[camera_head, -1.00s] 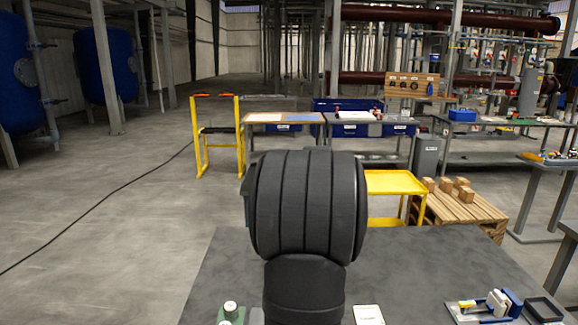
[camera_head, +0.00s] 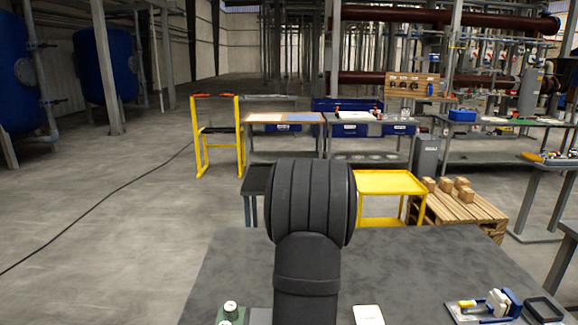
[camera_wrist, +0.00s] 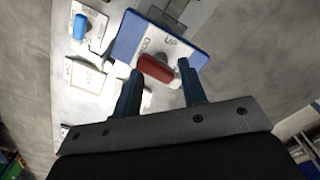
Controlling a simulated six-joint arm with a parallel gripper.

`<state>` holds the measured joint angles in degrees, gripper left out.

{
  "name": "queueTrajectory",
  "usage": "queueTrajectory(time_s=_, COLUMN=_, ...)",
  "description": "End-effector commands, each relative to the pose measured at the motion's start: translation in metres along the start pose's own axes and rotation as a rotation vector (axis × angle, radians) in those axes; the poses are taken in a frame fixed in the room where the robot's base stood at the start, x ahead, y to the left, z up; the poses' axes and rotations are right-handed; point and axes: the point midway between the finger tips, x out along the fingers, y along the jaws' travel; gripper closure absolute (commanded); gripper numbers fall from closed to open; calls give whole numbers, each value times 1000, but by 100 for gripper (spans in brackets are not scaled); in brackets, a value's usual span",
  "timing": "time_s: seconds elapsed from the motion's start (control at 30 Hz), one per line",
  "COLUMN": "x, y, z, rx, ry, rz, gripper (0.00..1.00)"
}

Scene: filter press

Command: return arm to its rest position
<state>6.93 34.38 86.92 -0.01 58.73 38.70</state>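My arm (camera_head: 311,205) stands upright in the middle of the head view and hides what lies behind it; my gripper is out of sight there. In the wrist view my gripper (camera_wrist: 160,72) shows two dark blue fingers standing apart. Beyond and between the fingertips is a red handle (camera_wrist: 155,69) on a white plate lettered "UP", set on a blue panel (camera_wrist: 128,35). The fingers do not appear closed on the handle; the gap in depth is hard to judge.
A grey table (camera_head: 400,265) lies in front, with a small white and blue device (camera_head: 495,303) at right and a white card (camera_head: 368,314) near the arm. A yellow cart (camera_head: 390,184) and a pallet with boxes (camera_head: 465,208) stand behind. The floor at left is open.

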Motion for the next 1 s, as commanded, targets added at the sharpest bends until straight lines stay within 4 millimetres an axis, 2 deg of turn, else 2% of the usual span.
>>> queueTrajectory(time_s=0.2, x=-2, y=0, z=0, rx=-87, ry=1, rz=-1, gripper=62)
queueTrajectory(time_s=0.4, x=-2, y=0, z=0, rx=-101, ry=1, rz=-1, gripper=62)
queueTrajectory(time_s=0.67, x=-2, y=0, z=0, rx=-92, ry=1, rz=-1, gripper=62)
queueTrajectory(time_s=0.87, x=-2, y=0, z=0, rx=-4, ry=1, rz=-1, gripper=62)
queueTrajectory(time_s=1.0, x=-32, y=-4, z=-4, rx=-123, ry=4, rz=-3, gripper=62)
